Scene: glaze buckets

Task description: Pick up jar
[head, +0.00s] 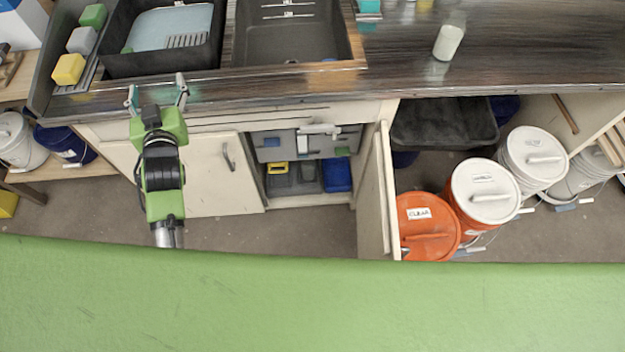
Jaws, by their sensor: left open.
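A small glass jar (448,40) with pale, whitish contents stands on the dark countertop at the upper right. It looks slightly tilted in this view, and its upper part is clear. My left gripper (157,92) is open and empty, with its two fingers pointing toward the counter's front edge, below the left sink. It is far to the left of the jar. My right gripper does not show.
Two dark basins, left (165,40) and right (290,35), sit in the dark counter (540,55). Sponges (70,69) lie at the left. An open cabinet door (376,195) sticks out below; lidded buckets (485,190) stand right of it. Counter around the jar is clear.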

